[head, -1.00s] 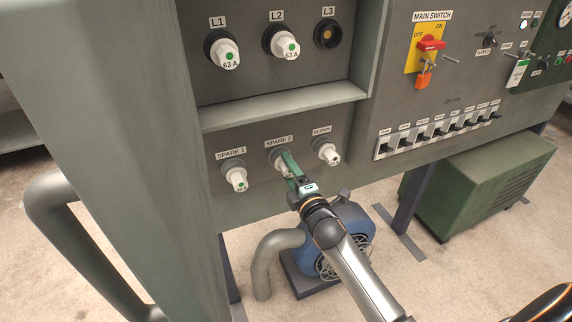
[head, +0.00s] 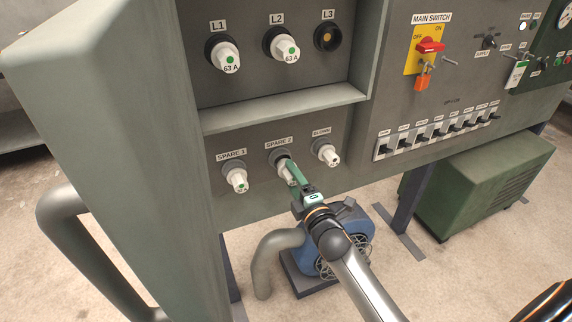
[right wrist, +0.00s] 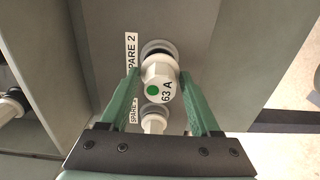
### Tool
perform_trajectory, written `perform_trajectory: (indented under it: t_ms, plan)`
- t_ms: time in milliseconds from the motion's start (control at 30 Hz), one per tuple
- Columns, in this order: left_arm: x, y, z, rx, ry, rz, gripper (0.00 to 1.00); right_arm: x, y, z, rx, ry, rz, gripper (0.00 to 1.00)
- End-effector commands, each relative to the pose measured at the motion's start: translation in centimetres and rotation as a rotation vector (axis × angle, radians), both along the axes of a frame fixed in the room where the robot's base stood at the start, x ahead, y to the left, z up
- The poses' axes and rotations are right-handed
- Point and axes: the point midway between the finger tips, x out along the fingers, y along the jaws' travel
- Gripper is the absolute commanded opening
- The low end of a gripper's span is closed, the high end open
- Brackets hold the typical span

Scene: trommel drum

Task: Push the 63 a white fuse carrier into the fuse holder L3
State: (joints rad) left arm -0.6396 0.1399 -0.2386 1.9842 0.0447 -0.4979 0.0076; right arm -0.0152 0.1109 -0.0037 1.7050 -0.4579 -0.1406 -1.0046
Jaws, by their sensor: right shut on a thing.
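The fuse holder L3 (head: 327,38) is an empty dark round socket with a brass-coloured centre, at the top of the panel right of L2. My right gripper (head: 291,172) is shut on a white 63 A fuse carrier (right wrist: 159,83) with a green dot, in front of the holder SPARE 2 (head: 279,157). The right wrist view shows the carrier between the two green fingers, with the grey holder ring (right wrist: 157,48) behind it. The carrier looks drawn outward from the ring; whether its inner end is clear is hidden. My left gripper is not in view.
White 63 A carriers sit in L1 (head: 225,54) and L2 (head: 283,45). A ledge (head: 285,108) juts out between the rows. The main switch (head: 430,47) is to the right.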

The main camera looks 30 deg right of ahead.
Motion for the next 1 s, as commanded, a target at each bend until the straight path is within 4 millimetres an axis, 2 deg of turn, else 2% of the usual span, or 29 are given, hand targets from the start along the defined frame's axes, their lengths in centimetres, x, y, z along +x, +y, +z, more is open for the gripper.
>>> perform_trajectory:
  t_ms: [700,1000]
  plan:
    - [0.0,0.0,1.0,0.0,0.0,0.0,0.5,-2.9,0.2,0.1,0.0,-0.001,0.0,0.0]
    - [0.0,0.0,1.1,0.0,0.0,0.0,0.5,-3.5,0.2,0.1,-0.001,-0.002,0.0,0.0]
